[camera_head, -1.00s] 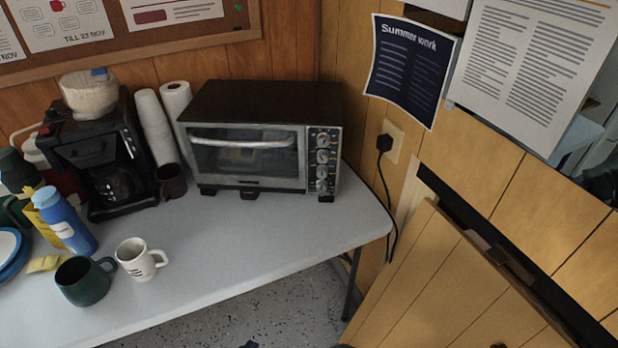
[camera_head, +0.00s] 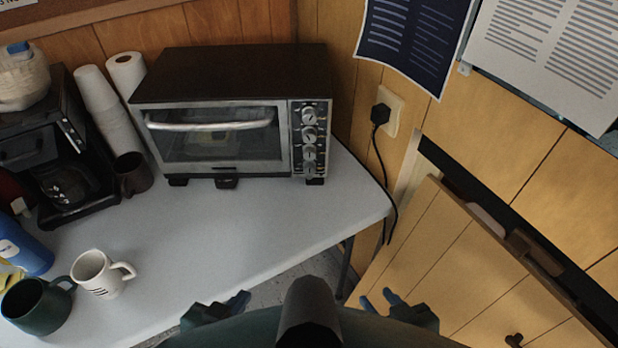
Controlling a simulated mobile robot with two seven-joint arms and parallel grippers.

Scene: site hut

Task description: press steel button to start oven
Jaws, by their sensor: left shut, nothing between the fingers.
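The toaster oven (camera_head: 228,75), black on top with a steel front, stands on the table, its glass door shut. Its control panel (camera_head: 298,112) at the right end carries a column of round steel controls. The lowest (camera_head: 310,168) may be the steel button; it is too small to tell surely. My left gripper (camera_head: 240,299) is shut and empty, low in the view, below and left of the panel. My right gripper (camera_head: 379,298) appears open and empty, with its fingertips apart, in front of the wooden panelling. Both are clear of the oven.
The grey table (camera_head: 215,230) is bare in front of the oven. A white mug (camera_head: 98,274) and green mug (camera_head: 35,306) are nearer. A plug (camera_head: 380,114) and cord hang right of the oven.

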